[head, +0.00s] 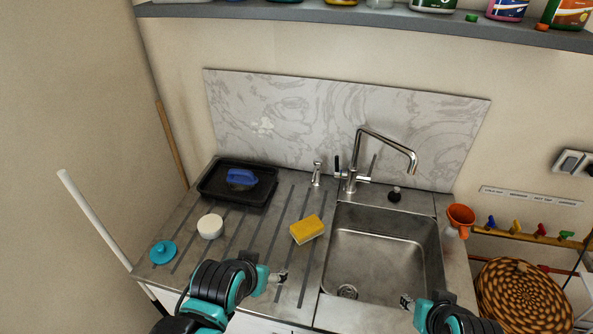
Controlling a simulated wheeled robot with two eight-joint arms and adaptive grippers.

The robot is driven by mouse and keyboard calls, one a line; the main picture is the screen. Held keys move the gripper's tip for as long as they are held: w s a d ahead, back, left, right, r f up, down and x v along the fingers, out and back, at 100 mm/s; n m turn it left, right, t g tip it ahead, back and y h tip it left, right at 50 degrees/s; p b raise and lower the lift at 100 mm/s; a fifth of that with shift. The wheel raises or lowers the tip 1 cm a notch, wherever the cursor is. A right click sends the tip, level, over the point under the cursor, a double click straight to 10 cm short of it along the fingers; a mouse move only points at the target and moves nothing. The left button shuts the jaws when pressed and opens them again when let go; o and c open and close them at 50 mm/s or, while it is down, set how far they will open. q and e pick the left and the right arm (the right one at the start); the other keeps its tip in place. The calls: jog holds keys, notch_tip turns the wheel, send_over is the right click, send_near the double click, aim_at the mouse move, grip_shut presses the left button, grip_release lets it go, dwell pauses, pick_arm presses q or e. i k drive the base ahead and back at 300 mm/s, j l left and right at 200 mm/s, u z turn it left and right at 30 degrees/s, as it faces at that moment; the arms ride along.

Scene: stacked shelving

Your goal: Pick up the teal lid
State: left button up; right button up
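The teal lid (163,252) lies on the steel drainboard near its front left corner, with a raised knob on top. Nothing touches it. My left gripper (281,278) is over the front of the drainboard, well to the right of the lid and apart from it. Its fingers are small and partly hidden by the wrist, so their opening is unclear. My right gripper (406,302) is at the front right of the sink, far from the lid. Its fingers are also too small to judge.
A white round container (210,226) stands right of the lid. A yellow sponge (307,229) lies near the sink (383,254). A black tray (212,200) with a blue brush (240,177) sits behind. A white pole (95,220) leans at left. A shelf (380,19) runs overhead.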

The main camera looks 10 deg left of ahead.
aim_at(164, 251)
jog(key=k+u, duration=0.15)
jog(key=u, duration=0.25)
jog(key=k+u, duration=0.1)
jog(key=u, duration=0.25)
jog(key=k+u, duration=0.15)
jog(key=u, duration=0.25)
jog(key=k+j+u, duration=0.1)
jog(key=u, duration=0.25)
